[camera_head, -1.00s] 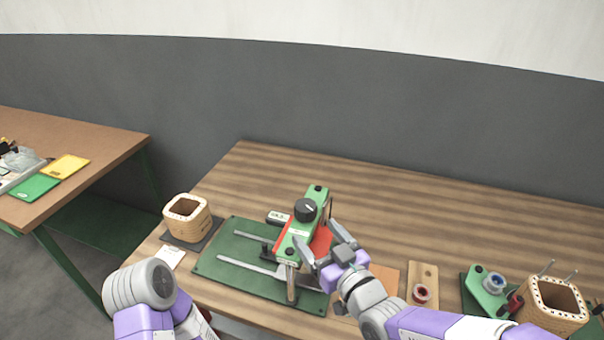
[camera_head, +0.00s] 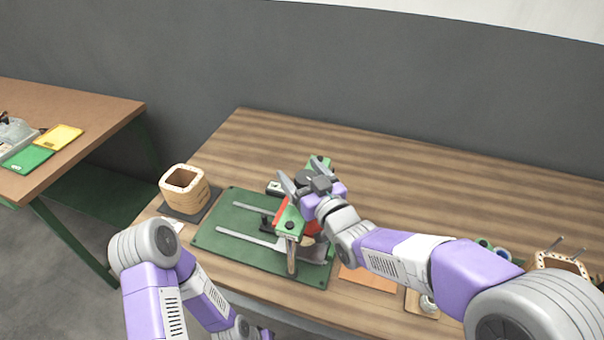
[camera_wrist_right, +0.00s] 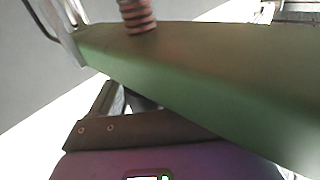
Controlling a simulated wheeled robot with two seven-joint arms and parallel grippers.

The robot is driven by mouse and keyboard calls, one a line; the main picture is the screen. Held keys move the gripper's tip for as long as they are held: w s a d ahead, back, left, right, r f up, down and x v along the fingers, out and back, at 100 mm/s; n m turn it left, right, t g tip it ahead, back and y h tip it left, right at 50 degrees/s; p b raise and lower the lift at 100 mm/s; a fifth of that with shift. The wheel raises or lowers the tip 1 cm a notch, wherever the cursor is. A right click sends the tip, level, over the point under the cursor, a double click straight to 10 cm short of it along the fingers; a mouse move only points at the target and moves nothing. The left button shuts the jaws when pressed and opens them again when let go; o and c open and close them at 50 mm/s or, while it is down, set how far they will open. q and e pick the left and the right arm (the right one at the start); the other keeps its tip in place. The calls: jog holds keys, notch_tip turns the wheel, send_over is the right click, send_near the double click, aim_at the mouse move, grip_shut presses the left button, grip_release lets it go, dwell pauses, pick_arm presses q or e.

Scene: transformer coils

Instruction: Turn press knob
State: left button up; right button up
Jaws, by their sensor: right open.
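The green press (camera_head: 291,222) stands on a green base plate (camera_head: 235,225) with grey rails. Its black knob (camera_head: 304,176) sits on top of the press head and is partly hidden by my right gripper. My right gripper (camera_head: 298,168) is open, with its fingers at the two sides of the knob. I cannot tell whether they touch it. In the right wrist view, a green beam (camera_wrist_right: 190,80) crosses the picture below a ribbed, reddish part (camera_wrist_right: 137,14); the knob is not clear there. My left arm is at the lower left, and its gripper is not in view.
A wooden coil former (camera_head: 184,188) stands on a dark mat to the left. Another wooden former (camera_head: 562,262) and green fixtures are at the right, partly hidden by my right arm. The back of the table (camera_head: 420,175) is clear.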

jog(key=shift+c, duration=0.3)
jog(key=c, duration=0.9)
jog(key=shift+n+g+y, duration=0.4)
jog(key=shift+n+y, duration=0.1)
jog(key=shift+y, duration=0.2)
